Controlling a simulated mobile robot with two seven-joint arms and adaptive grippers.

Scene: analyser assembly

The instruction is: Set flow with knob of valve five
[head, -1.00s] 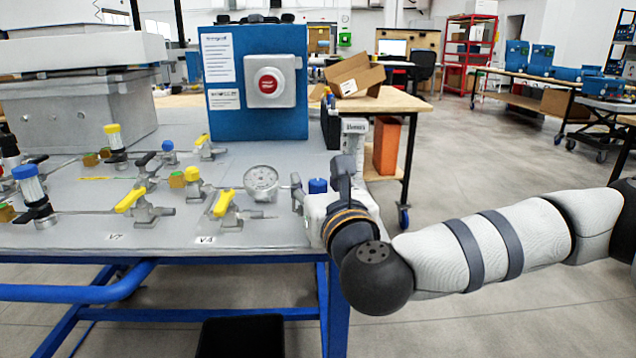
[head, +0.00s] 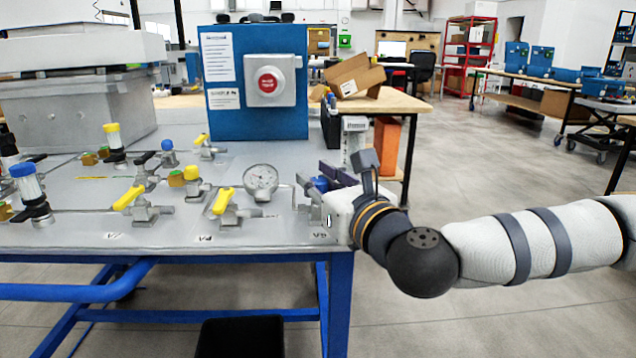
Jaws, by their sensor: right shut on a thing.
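The knob of valve five (head: 320,184) is blue and sits at the right end of the pipework, near the right edge of the grey bench top. A label on the bench front edge below it appears to read V5. My right gripper (head: 316,181) comes in from the right and is shut on the knob. Its dark fingers and pale body hide part of the knob and valve body. My left gripper is not in view.
A round pressure gauge (head: 261,178) stands just left of valve five. Yellow-handled valves (head: 222,201) stand further left. A blue box with a red button (head: 268,83) rises behind.

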